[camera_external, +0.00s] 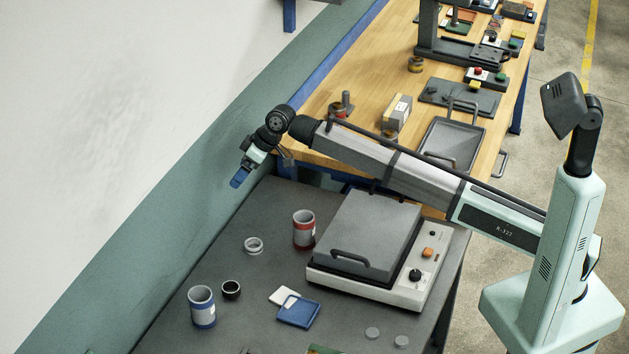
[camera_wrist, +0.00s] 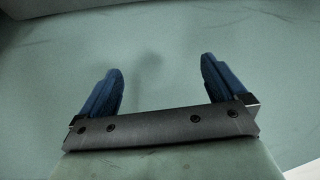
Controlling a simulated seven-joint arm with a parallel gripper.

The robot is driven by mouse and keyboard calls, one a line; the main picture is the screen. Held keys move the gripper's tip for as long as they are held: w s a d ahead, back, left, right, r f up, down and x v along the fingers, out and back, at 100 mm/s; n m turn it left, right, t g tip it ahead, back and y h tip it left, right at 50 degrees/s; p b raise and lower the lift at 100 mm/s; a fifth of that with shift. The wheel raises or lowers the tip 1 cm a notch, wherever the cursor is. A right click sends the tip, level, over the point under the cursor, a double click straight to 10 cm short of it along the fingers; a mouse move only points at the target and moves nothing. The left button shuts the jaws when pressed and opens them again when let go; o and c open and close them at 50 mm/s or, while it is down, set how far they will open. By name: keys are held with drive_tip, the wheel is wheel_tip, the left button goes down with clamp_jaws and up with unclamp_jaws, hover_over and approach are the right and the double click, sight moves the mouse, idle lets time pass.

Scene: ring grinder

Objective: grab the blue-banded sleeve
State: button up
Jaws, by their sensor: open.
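The blue-banded sleeve (camera_external: 202,306) stands upright on the dark table at the lower left in the external view. It is a grey open-topped cylinder with a blue band near its base. My gripper (camera_external: 238,181) is in the air near the wall, beyond the table's back left edge and well apart from the sleeve. In the wrist view my gripper (camera_wrist: 160,88) has its two blue fingers spread with nothing between them. Only the green-grey wall shows behind them there; the sleeve is not in the wrist view.
A red-banded sleeve (camera_external: 304,229), a pale ring (camera_external: 254,245) and a black ring (camera_external: 231,290) stand nearby. A blue tray (camera_external: 299,312) lies right of the sleeve. A lidded machine (camera_external: 366,236) fills the table's right side. The green-grey wall (camera_external: 180,215) borders the left.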

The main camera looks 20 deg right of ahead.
drive_tip(key=s+a+n+g, duration=0.1)
drive_tip(key=s+a+n, duration=0.2)
drive_tip(key=s+a, duration=1)
drive_tip(key=n+g+h, duration=0.1)
drive_tip(key=n+h, duration=0.1)
drive_tip(key=n, duration=0.1)
hover_over(198, 299)
drive_tip(key=s+d, duration=0.1)
drive_tip(key=s, duration=0.2)
wheel_tip(198, 299, down, 8)
drive_tip(key=r, duration=0.1)
drive_tip(key=shift+d+x, duration=0.15)
drive_tip(key=shift+x, duration=1.3)
drive_tip(key=shift+d+x, duration=0.15)
drive_tip(key=shift+x, duration=1.25)
drive_tip(key=shift+f+y, duration=0.15)
drive_tip(key=shift+y, duration=0.15)
drive_tip(key=c, duration=1.1)
